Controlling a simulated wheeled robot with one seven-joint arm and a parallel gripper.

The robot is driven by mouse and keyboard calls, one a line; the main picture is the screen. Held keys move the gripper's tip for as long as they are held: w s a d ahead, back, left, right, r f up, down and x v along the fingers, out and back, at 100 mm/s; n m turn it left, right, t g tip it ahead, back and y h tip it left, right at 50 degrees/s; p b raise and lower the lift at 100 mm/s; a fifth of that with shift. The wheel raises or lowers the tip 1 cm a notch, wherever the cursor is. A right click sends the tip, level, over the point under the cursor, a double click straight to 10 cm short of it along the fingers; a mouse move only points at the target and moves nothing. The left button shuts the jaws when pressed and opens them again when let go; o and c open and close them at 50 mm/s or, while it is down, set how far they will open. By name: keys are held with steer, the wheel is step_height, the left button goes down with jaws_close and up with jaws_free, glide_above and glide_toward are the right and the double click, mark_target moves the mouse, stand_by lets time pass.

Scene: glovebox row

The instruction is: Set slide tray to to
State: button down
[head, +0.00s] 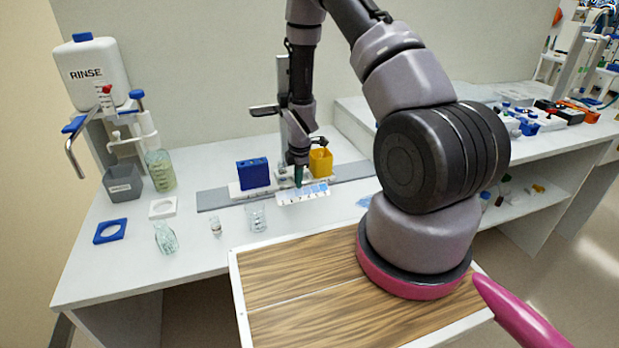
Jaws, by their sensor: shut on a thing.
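The slide tray (312,196) is a small white rack with light blue patches and marks along its front edge. It is at the middle of the head view, in front of a grey rail. My gripper (298,184) points down at the tray's back edge and is shut on it. The dark arm end and teal fingertips hide part of that edge. I cannot tell whether the tray touches the bench or hangs just above it.
A blue box (253,173) and a yellow box (320,162) stand on the grey rail (213,199) beside my gripper. A rinse bottle (96,72), grey bin (122,183) and blue square holder (109,229) are at left.

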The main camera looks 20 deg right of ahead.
steer(key=shift+a, duration=0.75)
steer(key=c, duration=0.9)
jaws_free()
steer(key=r, duration=0.3)
steer(key=s+r, duration=0.1)
steer(key=r, duration=0.3)
steer(key=s+r, duration=0.1)
steer(key=r, duration=0.2)
steer(key=shift+r, duration=0.3)
